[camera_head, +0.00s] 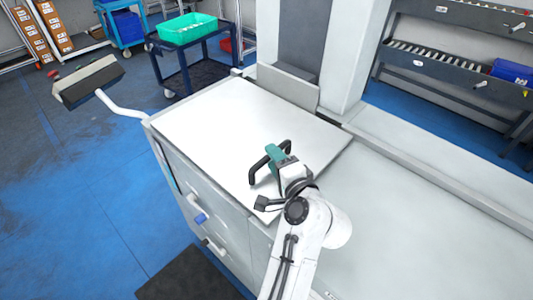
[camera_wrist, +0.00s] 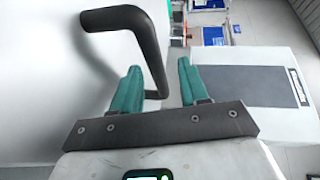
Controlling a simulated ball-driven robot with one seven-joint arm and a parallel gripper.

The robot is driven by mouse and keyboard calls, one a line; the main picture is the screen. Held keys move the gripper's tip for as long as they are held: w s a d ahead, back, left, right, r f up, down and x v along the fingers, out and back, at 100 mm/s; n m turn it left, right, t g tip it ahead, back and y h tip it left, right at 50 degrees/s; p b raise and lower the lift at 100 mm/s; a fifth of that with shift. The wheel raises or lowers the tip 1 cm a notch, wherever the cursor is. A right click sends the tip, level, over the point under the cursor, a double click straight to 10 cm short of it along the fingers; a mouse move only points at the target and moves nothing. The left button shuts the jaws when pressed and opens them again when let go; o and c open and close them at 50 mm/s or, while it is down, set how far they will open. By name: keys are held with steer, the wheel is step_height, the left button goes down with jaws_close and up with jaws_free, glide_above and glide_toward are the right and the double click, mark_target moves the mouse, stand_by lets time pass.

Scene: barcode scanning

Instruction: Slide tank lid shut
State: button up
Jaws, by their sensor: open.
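The tank lid (camera_head: 215,115) is a flat white panel on top of the white machine, and its pale surface fills the left of the wrist view (camera_wrist: 45,75). A black bent-bar handle (camera_head: 256,172) stands on it near its front right part. In the wrist view the handle (camera_wrist: 140,30) curves across the top and one leg runs down between the fingers. My gripper (camera_head: 274,152) has teal fingers and is open; the fingers (camera_wrist: 158,75) stand on both sides of that leg with gaps visible. Whether either finger touches the handle is unclear.
A monitor on a bent white arm (camera_head: 88,82) stands at the machine's left corner. A raised panel (camera_head: 288,87) and a column (camera_head: 340,50) rise at the back. A white surface (camera_head: 430,220) extends right. A blue cart with a green bin (camera_head: 188,30) stands behind.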

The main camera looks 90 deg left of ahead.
steer(key=shift+x, duration=1.25)
steer(key=shift+c, duration=0.2)
steer(key=c, duration=0.8)
steer(key=shift+r, duration=0.15)
jaws_close()
